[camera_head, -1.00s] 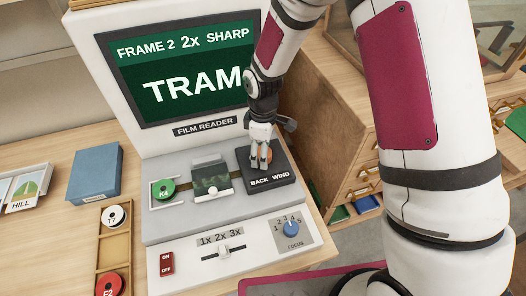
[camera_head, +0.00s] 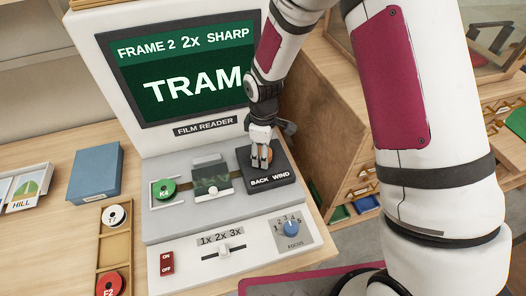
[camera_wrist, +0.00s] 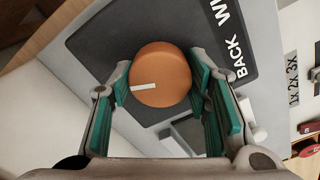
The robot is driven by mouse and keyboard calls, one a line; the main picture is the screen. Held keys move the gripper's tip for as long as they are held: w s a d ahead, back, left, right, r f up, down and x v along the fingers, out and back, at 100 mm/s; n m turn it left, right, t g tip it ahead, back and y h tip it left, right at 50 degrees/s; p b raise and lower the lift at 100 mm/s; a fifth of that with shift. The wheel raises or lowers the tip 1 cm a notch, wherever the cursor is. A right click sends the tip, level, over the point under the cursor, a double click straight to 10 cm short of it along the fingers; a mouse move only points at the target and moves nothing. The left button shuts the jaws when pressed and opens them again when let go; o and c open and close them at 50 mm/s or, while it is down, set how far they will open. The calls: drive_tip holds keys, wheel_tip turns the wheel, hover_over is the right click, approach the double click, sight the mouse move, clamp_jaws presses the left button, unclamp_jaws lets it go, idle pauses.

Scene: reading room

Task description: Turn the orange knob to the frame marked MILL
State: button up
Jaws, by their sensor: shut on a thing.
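The film reader's screen (camera_head: 185,75) reads "FRAME 2 2x SHARP" and "TRAM". The orange knob (camera_wrist: 161,76) sits on a dark plate (camera_head: 267,178) lettered "BACK WIND". In the wrist view the knob is round with a white pointer mark on its top. My gripper (camera_head: 261,160) is over the plate, its fingers pointing down. In the wrist view its teal pads lie on both sides of the knob and it is shut on it. In the head view the fingers hide most of the knob.
A green reel marked K4 (camera_head: 163,188) sits left of the film gate (camera_head: 211,178). A magnification slider (camera_head: 224,250), a blue focus knob (camera_head: 291,228) and a red switch (camera_head: 167,263) are in front. A blue box (camera_head: 95,172), a reel tray (camera_head: 128,246) and cards (camera_head: 25,187) stand left.

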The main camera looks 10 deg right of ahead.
drive_tip(key=m, duration=0.4)
drive_tip(key=shift+m, duration=1.6)
drive_tip(key=o, duration=1.2)
wheel_tip(320, 180, up, 12)
